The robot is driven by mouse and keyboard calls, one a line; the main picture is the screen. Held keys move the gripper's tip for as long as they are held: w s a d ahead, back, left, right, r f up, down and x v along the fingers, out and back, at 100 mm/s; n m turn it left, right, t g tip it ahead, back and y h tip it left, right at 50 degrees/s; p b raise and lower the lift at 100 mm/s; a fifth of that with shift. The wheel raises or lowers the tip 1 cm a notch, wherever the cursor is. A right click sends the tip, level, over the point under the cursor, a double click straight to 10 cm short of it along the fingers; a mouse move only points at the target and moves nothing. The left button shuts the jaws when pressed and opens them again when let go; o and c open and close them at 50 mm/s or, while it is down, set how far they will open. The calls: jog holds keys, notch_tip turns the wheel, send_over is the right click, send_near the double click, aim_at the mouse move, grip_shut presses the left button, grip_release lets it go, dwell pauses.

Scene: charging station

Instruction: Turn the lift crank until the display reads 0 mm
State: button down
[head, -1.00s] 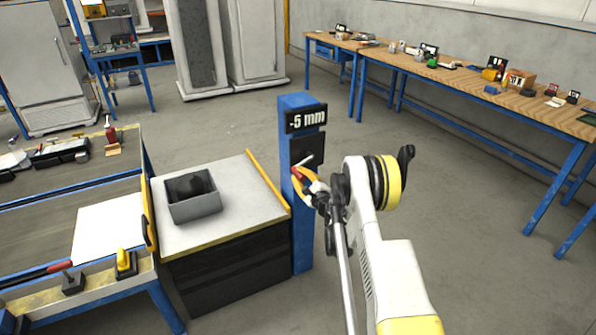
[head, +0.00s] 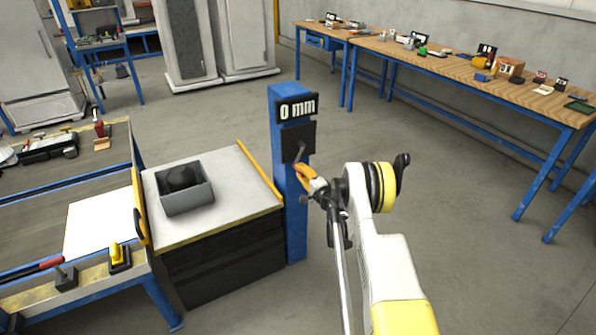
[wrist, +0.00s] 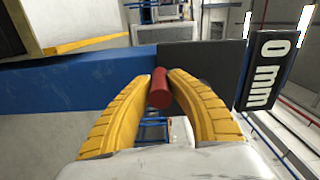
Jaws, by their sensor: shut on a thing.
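The display (head: 297,107) on top of the blue post (head: 291,215) reads "0 mm" in the head view. It also shows, turned on its side, in the wrist view (wrist: 267,70). Below it is a dark plate (head: 304,140) with the crank arm (head: 300,152) on its front. My gripper (head: 304,174) is at the crank, in front of the post. In the wrist view, the yellow fingers of my gripper (wrist: 160,95) are closed around the red crank handle (wrist: 159,88). The handle is mostly hidden by my fingers in the head view.
A low cabinet (head: 226,232) with a grey bin (head: 187,201) on its white top stands left of the post. A blue-framed bench (head: 90,262) is farther left. A long wooden workbench (head: 420,62) with several small items lines the right wall. The floor between is clear.

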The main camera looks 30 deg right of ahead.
jog(key=shift+d+f, duration=0.15)
jog(key=shift+d, duration=0.2)
jog(key=c, duration=1.2)
grip_release()
jog(key=s, duration=0.7)
jog(key=shift+s, duration=0.3)
